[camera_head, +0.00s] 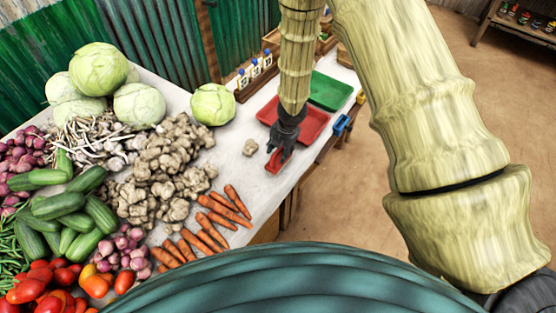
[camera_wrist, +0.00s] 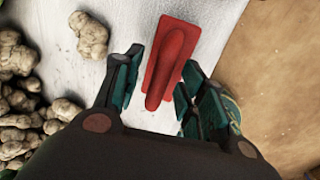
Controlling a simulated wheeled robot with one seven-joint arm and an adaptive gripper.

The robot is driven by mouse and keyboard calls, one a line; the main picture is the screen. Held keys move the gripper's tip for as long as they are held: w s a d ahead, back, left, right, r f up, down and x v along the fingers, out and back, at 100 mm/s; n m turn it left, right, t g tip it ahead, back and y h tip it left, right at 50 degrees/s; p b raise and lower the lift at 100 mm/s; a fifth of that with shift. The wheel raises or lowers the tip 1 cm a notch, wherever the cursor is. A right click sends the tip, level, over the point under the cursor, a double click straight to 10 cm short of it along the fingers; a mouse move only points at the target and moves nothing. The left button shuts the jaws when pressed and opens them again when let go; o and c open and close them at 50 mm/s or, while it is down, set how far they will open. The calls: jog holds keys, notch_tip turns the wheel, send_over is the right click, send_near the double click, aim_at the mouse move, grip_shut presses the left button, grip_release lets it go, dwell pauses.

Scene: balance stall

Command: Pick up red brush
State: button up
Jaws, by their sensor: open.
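The red brush (camera_wrist: 170,62) lies on the white tabletop in the wrist view, a flat red block with a rounded handle along its top. My gripper (camera_wrist: 158,95) is open, with one dark green finger on each side of the brush's near end. I cannot tell whether the fingers touch it. In the head view the red brush (camera_head: 274,162) shows just below my gripper (camera_head: 277,153), partly hidden by the fingers.
A red tray (camera_head: 312,124) and a green tray (camera_head: 330,92) lie behind my gripper. Ginger (camera_head: 165,165), a loose piece (camera_wrist: 90,36) and carrots (camera_head: 222,208) lie to the left. The table's right edge is close to the brush.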

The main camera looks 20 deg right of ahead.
aim_at(279, 165)
jog(key=shift+w+f, duration=0.1)
jog(key=shift+f, duration=0.1)
grip_shut()
jog(key=shift+r, duration=0.1)
jog(key=shift+r+p, duration=0.6)
jog(key=shift+r, duration=1)
jog(key=s+b, duration=0.1)
jog(key=b, duration=0.1)
jog(key=s+b, duration=0.1)
jog(key=b, duration=0.1)
jog(key=shift+s+a, duration=0.35)
jog(key=s+a+b, duration=0.2)
jog(key=s+b, duration=0.1)
jog(key=s, duration=0.3)
jog(key=s+a+r+b, duration=0.1)
jog(key=s+b, duration=0.3)
jog(key=s, duration=0.2)
jog(key=shift+s+a+r, duration=0.3)
jog(key=shift+s+a, duration=0.05)
jog(key=shift+s, duration=0.05)
